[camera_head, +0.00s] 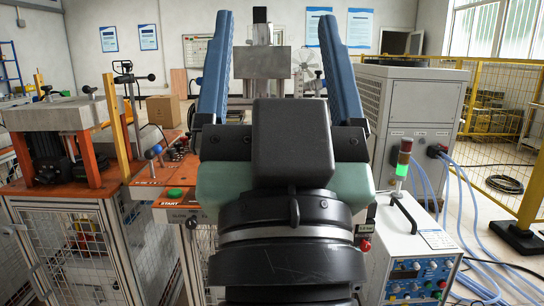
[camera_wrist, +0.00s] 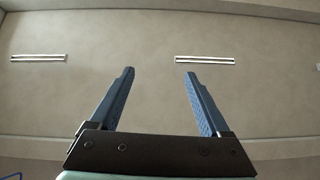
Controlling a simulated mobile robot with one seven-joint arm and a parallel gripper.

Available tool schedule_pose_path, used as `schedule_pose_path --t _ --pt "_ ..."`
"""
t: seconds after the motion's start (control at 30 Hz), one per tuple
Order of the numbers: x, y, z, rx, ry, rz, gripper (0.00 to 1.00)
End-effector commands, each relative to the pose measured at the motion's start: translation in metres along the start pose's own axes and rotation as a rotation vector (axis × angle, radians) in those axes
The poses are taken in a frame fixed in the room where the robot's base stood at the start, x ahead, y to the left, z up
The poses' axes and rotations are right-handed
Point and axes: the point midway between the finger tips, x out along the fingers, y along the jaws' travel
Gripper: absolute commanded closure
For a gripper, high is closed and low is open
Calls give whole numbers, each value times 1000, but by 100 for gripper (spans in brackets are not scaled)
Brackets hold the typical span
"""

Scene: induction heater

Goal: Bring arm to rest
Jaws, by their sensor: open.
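My gripper (camera_head: 281,60) fills the middle of the head view, with its two blue fingers pointing up and spread wide apart. Nothing is between the fingers that I can see it holding. In the wrist view my gripper (camera_wrist: 158,73) is also open and empty, against a plain ceiling with light strips. The dark wrist and green mount hide much of the workbench behind them.
An orange-topped machine bench (camera_head: 165,168) stands at the left behind my arm. A control box (camera_head: 415,255) with a lit green signal lamp (camera_head: 402,171) is at the right. A grey cabinet (camera_head: 412,110), blue hoses (camera_head: 470,225) and a yellow fence (camera_head: 533,165) lie further right.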

Motion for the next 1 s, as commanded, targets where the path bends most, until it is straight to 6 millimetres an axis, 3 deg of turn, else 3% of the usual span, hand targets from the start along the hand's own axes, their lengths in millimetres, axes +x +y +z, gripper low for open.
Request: schedule_pose_path --t 0.03,0.1,0.7,1.0 --pt "-6 -10 -42 -64 93 10 19" --pt "23 -8 -63 -68 74 16 19" --pt "149 -14 -197 -62 68 14 19" --pt "186 -16 -237 -61 67 14 19"
